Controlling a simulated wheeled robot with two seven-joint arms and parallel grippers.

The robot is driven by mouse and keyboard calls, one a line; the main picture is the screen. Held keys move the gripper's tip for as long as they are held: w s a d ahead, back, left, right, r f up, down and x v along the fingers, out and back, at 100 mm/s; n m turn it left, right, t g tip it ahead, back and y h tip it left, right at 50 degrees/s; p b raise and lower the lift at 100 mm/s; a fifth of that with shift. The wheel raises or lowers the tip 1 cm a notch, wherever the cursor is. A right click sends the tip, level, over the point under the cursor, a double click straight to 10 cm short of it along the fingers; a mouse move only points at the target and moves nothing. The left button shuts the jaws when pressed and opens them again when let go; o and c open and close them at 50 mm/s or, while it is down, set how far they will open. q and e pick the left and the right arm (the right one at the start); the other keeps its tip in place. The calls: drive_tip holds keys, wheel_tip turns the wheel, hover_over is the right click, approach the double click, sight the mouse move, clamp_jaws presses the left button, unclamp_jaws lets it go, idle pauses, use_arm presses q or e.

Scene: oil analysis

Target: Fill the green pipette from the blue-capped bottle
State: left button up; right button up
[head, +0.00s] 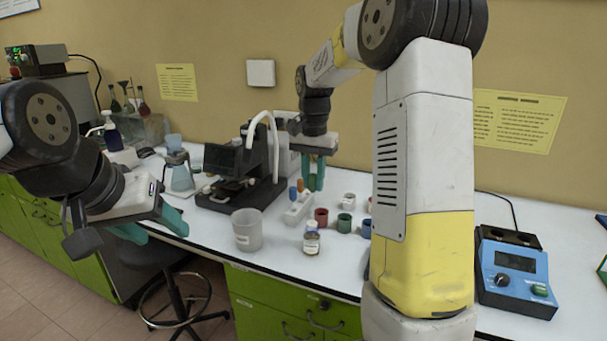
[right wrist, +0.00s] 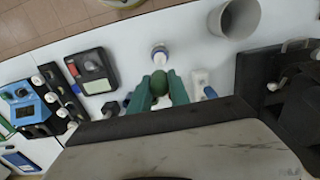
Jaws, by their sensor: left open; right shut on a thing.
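My right gripper (head: 313,184) is shut on the green pipette and holds it above the bench near the pipette rack. In the right wrist view its dark green bulb (right wrist: 159,82) shows between the green fingers; the rest of the pipette is hidden. The blue-capped bottle (head: 312,242), small with a white label and amber contents, stands upright near the bench's front edge. It also shows in the right wrist view (right wrist: 160,53), just beyond the fingertips and apart from them. My left gripper (head: 150,226) is open and empty at the left, in front of the bench.
The white rack (head: 298,210) holds an orange and a blue pipette. A grey-white beaker (head: 247,232) stands left of the bottle. A black microscope (head: 240,172) is behind; a blue device (head: 514,270) is far right.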

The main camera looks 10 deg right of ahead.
sight(312, 217)
drive_tip(key=shift+f, duration=0.3)
idle(0.5)
clamp_jaws()
drive_tip(key=shift+f, duration=0.2)
drive_tip(key=shift+f, duration=0.9)
drive_tip(key=shift+f, duration=0.3)
idle(0.3)
drive_tip(key=shift+f, duration=2.6)
